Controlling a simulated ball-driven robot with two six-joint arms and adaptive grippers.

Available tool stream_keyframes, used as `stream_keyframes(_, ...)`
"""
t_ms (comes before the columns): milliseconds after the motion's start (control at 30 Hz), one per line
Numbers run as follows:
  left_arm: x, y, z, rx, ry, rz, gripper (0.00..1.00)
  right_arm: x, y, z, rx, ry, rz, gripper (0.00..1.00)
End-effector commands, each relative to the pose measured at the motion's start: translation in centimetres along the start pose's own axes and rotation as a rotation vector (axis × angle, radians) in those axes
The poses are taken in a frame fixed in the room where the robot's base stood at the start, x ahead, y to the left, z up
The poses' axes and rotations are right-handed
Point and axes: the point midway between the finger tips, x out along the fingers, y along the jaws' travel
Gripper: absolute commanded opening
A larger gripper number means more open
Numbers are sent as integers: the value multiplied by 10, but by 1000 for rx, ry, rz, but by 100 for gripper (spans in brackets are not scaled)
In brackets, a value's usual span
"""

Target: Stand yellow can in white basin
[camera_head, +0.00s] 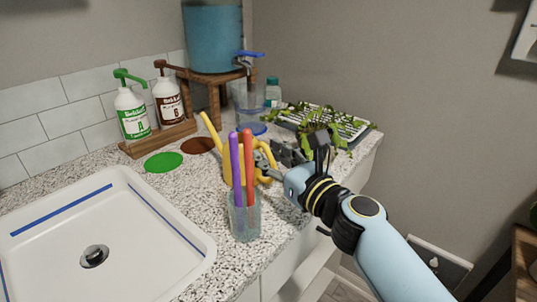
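The yellow can (226,166), a watering can with a long spout leaning up to the left, is on the speckled counter behind a clear cup. Its looped handle (272,158) faces right. The white basin (190,232) is sunk into the counter at the lower left and is empty, with a dark drain. My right gripper (268,163) comes in from the right and is at the can's handle side. Its fingertips overlap the handle in the picture, so whether they grip it is unclear. The cup and its contents hide part of the can. My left gripper is not in view.
The clear cup (244,222) with purple and red sticks stands between basin and can. Two pump bottles (132,116) (168,100) stand on a wooden tray behind. Green (164,162) and brown discs lie near. A blue dispenser (213,40) and leafy plants (350,122) are at the back.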

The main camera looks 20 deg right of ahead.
Motion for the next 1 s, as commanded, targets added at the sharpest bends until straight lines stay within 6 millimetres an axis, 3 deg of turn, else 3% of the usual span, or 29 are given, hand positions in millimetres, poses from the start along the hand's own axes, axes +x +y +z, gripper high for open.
stream_keyframes(300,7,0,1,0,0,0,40,-72,0,-5,0,6,1,29)
stream_keyframes(500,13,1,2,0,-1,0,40,-104,0,-4,0,4,1,29)
stream_keyframes(1000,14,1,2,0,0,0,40,-113,0,-1,0,2,1,29)
